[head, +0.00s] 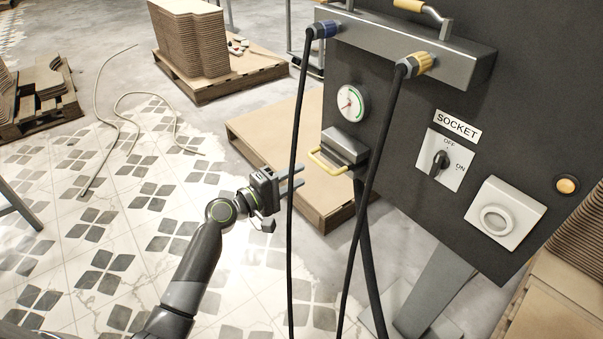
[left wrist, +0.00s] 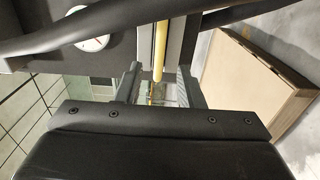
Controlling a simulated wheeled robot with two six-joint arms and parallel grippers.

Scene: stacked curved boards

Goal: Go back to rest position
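My left gripper (head: 294,178) is open and empty, in front of the black panel and left of the yellow handle (head: 326,163). In the left wrist view its two fingers (left wrist: 159,87) stand apart, and the yellow handle (left wrist: 160,48) shows beyond them, roughly in line with the gap. I see no contact with the handle. A black cable crosses the fingers in the head view. My right gripper is not in view.
Two black cables (head: 297,120) hang from blue and yellow plugs on the panel (head: 400,140). The panel carries a gauge (head: 351,103), a SOCKET switch (head: 440,162) and an orange light (head: 567,185). Boards on pallets stand behind. Tiled floor at left is mostly clear.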

